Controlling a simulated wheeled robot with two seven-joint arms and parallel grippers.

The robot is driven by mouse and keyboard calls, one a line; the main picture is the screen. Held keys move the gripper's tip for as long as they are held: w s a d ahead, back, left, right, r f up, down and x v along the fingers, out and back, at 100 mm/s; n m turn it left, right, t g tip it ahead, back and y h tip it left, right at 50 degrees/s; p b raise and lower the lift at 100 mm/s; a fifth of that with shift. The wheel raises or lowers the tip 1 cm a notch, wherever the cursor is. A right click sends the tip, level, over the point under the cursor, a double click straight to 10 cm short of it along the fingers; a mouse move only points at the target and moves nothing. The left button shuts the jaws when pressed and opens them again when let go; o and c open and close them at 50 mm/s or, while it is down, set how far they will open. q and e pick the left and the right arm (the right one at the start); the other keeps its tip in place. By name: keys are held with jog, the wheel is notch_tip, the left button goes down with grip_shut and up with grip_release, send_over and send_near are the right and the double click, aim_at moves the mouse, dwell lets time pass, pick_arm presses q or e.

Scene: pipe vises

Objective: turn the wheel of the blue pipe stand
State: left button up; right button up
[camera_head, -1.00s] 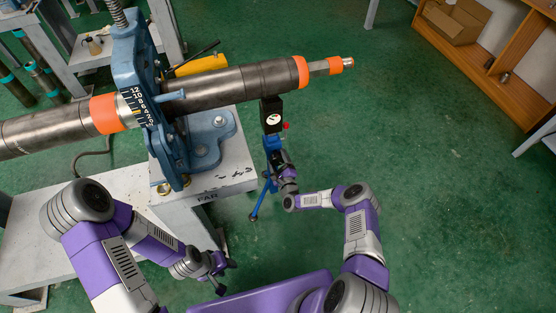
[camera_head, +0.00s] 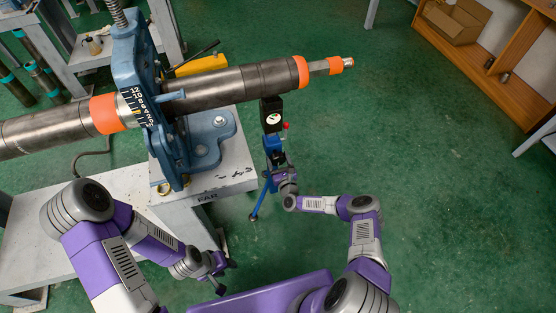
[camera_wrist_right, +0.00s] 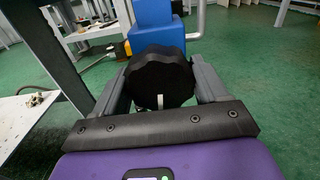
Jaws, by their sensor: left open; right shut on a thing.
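The blue pipe stand (camera_head: 273,146) stands on the floor beside the bench, with a black head under the outer part of the pipe. Its wheel (camera_wrist_right: 160,72) is a black ribbed knob in the right wrist view, in front of the stand's blue body (camera_wrist_right: 150,12). My right gripper (camera_head: 281,172) is shut on the wheel, one finger on each side of it. In the head view my gripper hides the wheel. My left gripper (camera_head: 219,272) is open and empty, low in front of the bench and away from the stand.
A long dark pipe (camera_head: 225,88) with orange bands runs through a blue vise (camera_head: 130,60) on a grey bench (camera_head: 232,172). A red knob (camera_head: 286,126) sits on the stand. Wooden shelves (camera_head: 500,60) stand at upper right. The green floor (camera_head: 440,200) on the right is clear.

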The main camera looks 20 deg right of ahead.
aim_at(279, 162)
jog(key=shift+m, duration=0.3)
jog(key=o, duration=1)
jog(key=shift+o, duration=0.2)
jog(key=s+p, duration=0.2)
jog(key=s, duration=0.5)
jog(key=shift+d, duration=0.15)
jog(key=shift+s, duration=0.35)
